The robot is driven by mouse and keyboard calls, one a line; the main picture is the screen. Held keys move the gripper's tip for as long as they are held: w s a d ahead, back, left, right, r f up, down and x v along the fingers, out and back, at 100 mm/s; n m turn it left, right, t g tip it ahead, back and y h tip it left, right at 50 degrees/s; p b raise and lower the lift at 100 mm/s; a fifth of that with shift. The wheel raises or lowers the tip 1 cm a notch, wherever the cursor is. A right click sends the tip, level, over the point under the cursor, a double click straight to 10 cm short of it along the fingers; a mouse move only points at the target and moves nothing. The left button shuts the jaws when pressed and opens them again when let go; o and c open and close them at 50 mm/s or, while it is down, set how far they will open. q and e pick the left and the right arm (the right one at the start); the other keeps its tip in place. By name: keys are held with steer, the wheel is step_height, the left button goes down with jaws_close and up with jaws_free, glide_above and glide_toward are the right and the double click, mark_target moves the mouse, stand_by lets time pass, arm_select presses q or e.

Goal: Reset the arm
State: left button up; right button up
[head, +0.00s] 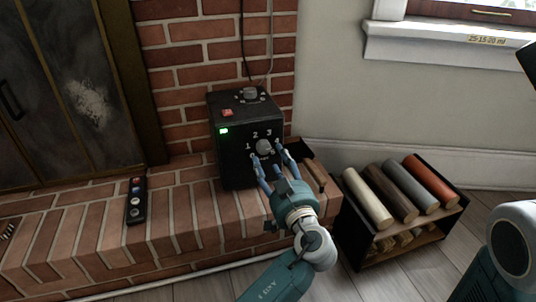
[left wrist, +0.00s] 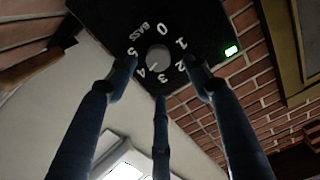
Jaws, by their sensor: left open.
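A black box (head: 232,165) stands on the brick hearth against the brick wall. Its front has a round grey knob (head: 264,146) with numbers around it. My left gripper (head: 266,158) is in front of this knob with its fingers spread open to either side of it. In the left wrist view the knob (left wrist: 158,57) sits between the open fingertips, ringed by the digits 0 to 5 and the word BASS. I cannot tell whether any finger touches it. The right gripper does not show; part of my right arm is at the right edge.
The box has a lit green light (head: 224,131), a red switch (head: 227,113) and another knob (head: 250,93) on top. A black remote-like strip (head: 136,200) lies on the hearth (head: 200,215).

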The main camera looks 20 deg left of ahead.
arm_select(q)
steer(key=shift+v, duration=0.85)
